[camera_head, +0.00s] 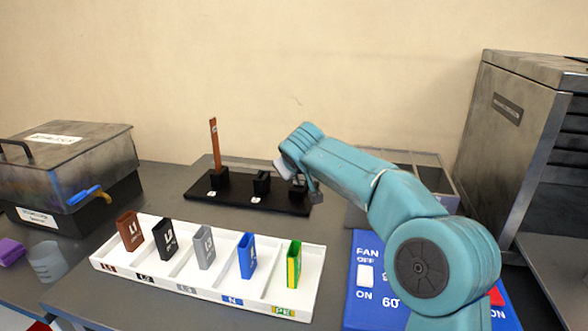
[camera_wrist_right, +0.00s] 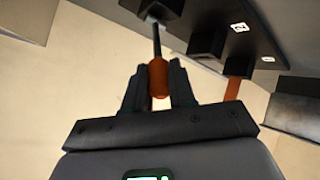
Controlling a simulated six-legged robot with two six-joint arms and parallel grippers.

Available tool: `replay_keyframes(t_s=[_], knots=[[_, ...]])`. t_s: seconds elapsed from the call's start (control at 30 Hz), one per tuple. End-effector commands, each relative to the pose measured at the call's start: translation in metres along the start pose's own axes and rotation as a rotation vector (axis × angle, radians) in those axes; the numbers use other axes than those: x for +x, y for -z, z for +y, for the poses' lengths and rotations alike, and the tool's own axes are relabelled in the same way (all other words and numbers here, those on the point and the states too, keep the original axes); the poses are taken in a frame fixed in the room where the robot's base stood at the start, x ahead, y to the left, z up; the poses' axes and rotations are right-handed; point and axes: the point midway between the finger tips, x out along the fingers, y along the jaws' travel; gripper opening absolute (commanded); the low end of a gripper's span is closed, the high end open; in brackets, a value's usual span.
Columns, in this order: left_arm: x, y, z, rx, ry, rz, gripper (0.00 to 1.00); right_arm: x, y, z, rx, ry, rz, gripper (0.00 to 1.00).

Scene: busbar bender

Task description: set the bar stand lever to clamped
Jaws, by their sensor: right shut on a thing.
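The bar stand (camera_head: 235,203) is a black base with several black holders at the back of the table. A copper bar (camera_head: 215,145) stands upright in its left holder; the bar also shows in the right wrist view (camera_wrist_right: 232,90). The lever has an orange grip (camera_wrist_right: 158,78) on a thin dark rod (camera_wrist_right: 156,40). My right gripper (camera_wrist_right: 158,88) is shut on the orange grip. In the head view my right gripper (camera_head: 300,180) is at the stand's right end, where the arm hides the lever. My left gripper is not in view.
A white tray (camera_head: 110,262) with several coloured sleeves lies in front of the stand. A blue fan panel (camera_head: 362,300) is under my right arm. A metal cabinet (camera_head: 510,130) stands at right, a dark-based box (camera_head: 85,150) at left.

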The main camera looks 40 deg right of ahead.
Motion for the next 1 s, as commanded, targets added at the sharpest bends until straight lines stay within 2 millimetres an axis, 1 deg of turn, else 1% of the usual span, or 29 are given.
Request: replay_keyframes(t_s=[0.1, 0.13, 0.2, 0.47, 0.57, 0.67, 0.77, 1.0], knots=[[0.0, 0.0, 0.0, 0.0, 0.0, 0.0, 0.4, -0.002, 0.002, 0.0, 0.002, 0.0, 0.006, 0.0], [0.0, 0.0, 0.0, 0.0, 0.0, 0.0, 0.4, -0.002, 0.002, 0.0, 0.002, 0.0, 0.006, 0.31], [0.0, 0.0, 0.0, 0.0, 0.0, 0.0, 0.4, -0.001, 0.002, 0.0, 0.001, 0.0, 0.005, 0.5], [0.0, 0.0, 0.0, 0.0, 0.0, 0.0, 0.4, -0.001, 0.001, 0.0, 0.0, 0.0, 0.001, 0.5], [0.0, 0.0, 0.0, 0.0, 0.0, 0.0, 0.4, -0.005, 0.001, 0.0, 0.0, 0.0, 0.002, 0.5], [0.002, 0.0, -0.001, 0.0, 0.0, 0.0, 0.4, -0.02, 0.001, 0.0, 0.0, 0.0, 0.003, 0.5], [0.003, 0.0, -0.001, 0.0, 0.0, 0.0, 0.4, -0.044, 0.001, 0.001, 0.001, 0.0, 0.006, 0.5], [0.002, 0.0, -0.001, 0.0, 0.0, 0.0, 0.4, -0.109, 0.002, 0.0, 0.001, 0.001, 0.007, 0.5]])
